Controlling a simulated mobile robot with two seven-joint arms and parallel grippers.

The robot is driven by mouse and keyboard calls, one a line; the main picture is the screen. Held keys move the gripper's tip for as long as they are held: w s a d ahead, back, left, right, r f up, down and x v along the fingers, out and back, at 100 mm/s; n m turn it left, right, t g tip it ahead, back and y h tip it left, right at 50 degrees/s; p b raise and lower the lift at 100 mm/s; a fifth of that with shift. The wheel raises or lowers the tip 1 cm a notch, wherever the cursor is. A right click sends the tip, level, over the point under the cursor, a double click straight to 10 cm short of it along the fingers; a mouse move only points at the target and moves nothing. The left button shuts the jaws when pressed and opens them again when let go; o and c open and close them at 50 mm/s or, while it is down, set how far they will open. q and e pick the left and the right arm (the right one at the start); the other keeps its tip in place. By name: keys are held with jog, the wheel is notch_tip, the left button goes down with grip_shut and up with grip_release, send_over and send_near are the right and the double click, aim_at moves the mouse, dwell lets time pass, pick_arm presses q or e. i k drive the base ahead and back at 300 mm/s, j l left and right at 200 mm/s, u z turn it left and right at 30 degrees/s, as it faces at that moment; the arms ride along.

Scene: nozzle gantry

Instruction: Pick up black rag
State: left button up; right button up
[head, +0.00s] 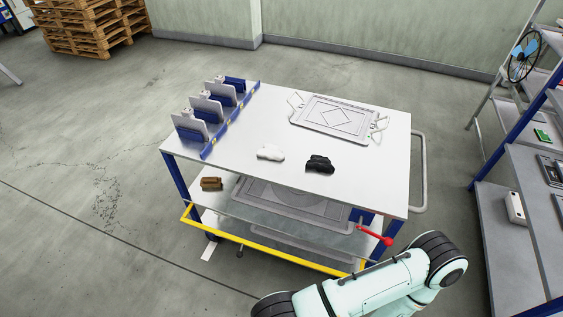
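A black rag (319,164) lies crumpled on the white top of the cart (240,155), near its front edge. A white rag (270,153) lies to its left, apart from it. One of my arms shows at the lower right, in front of the cart. No gripper fingers are visible in the head view, and nothing touches the black rag.
A grey tray (334,117) with wire handles sits at the back right of the top. A blue rack (212,115) with several plates stands at the left. Lower shelves hold a brown object (211,184). A shelving unit (510,190) stands right; pallets (95,25) are behind.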

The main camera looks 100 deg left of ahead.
aim_at(319, 163)
jog(key=u, duration=1.8)
